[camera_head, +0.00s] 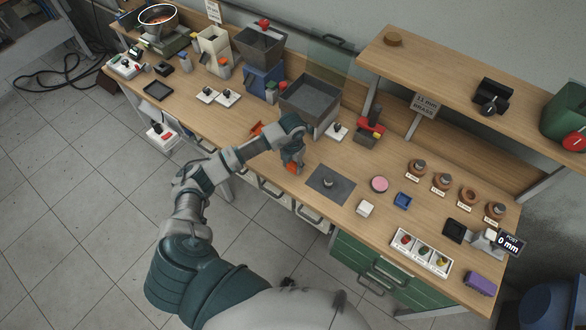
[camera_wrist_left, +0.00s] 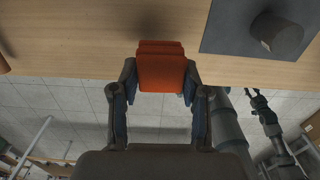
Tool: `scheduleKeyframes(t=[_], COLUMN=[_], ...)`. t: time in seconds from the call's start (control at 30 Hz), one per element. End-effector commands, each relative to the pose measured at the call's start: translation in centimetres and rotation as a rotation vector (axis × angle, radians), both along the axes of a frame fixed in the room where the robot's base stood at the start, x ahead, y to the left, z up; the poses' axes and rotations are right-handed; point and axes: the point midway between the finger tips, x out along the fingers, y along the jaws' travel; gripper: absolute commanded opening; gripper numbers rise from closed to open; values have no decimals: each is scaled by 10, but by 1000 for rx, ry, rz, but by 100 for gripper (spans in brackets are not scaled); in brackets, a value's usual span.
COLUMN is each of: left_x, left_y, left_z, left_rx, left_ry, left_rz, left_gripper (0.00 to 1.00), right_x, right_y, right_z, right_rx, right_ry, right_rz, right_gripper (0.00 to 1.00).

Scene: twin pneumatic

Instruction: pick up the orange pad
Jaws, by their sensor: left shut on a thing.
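My left gripper (camera_head: 291,166) is near the front edge of the bench, left of the dark grey mat. It is shut on the orange pad (camera_head: 292,168). In the left wrist view the pad (camera_wrist_left: 161,70) sits between both fingers, its far edge over the wooden top. I cannot tell its exact height above the wood. My right gripper is not in view.
The dark grey mat (camera_head: 317,186) with a grey cylinder (camera_head: 328,182) lies just right of the gripper. A grey bin (camera_head: 310,101) stands behind. Another orange piece (camera_head: 257,127) shows behind my arm.

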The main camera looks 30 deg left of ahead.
Motion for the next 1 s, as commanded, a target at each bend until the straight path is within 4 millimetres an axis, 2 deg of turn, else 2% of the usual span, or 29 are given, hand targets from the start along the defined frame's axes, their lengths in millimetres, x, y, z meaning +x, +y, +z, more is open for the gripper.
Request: scheduleKeyframes(t=[0.3,0.5,0.7,1.0], left_x=[-80,-123,-144,-147], left_y=[-29,-46,-54,-56], left_z=[2,7,10,11], left_rx=[0,1,0,0], left_ry=[6,6,7,7], left_rz=[-8,-5,-3,-1], left_gripper=[12,12,12,12], right_x=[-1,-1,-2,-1], right_y=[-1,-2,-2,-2], right_z=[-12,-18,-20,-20], right_rx=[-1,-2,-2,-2], right_ry=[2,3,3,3], right_rz=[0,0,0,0], right_gripper=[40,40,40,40])
